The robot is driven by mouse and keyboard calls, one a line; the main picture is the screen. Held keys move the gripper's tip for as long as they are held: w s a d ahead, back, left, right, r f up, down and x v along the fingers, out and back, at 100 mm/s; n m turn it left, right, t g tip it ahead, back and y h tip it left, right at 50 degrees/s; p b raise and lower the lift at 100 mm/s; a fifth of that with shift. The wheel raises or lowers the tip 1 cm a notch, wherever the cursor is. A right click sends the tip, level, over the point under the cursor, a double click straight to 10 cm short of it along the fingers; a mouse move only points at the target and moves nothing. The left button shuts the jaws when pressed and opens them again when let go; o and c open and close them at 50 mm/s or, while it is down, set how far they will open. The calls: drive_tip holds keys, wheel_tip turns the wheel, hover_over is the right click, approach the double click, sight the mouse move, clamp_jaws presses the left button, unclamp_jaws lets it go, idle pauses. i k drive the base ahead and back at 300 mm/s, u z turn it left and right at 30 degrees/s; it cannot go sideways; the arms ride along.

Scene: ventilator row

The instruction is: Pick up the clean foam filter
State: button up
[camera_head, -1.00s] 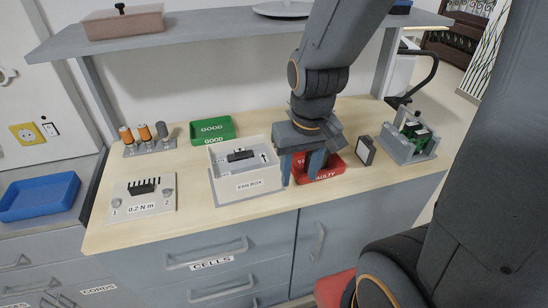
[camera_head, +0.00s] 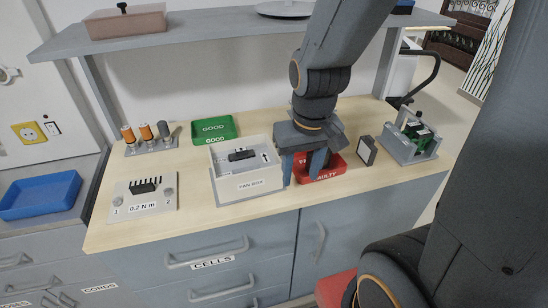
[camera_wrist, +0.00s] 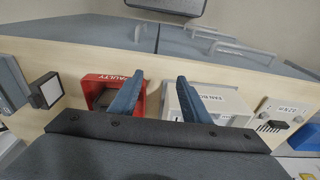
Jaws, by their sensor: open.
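My gripper (camera_head: 303,167) is open and empty, pointing down at the red FAULTY tray and the right end of the white FAN BOX. In the wrist view my gripper (camera_wrist: 161,80) has its two blue fingers apart, with nothing between them. A small upright square piece with a dark frame and pale face (camera_head: 366,150) stands right of the red tray. It also shows at the left of the wrist view (camera_wrist: 48,91), clear of the fingers. It may be the foam filter; I cannot tell for certain.
The red FAULTY tray (camera_head: 328,176) and white FAN BOX (camera_head: 250,185) sit side by side. A green GOOD tray (camera_head: 214,130) lies behind. A grey fixture with green parts (camera_head: 411,148) stands at right, a torque plate (camera_head: 142,202) at left. A shelf (camera_head: 215,28) hangs above.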

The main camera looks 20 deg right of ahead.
sight(365, 150)
drive_tip(key=k, duration=1)
drive_tip(key=z, duration=2.2)
drive_tip(key=i, duration=1.25)
drive_tip(key=u, duration=2.1)
drive_tip(key=i, duration=0.5)
drive_tip(key=u, duration=0.1)
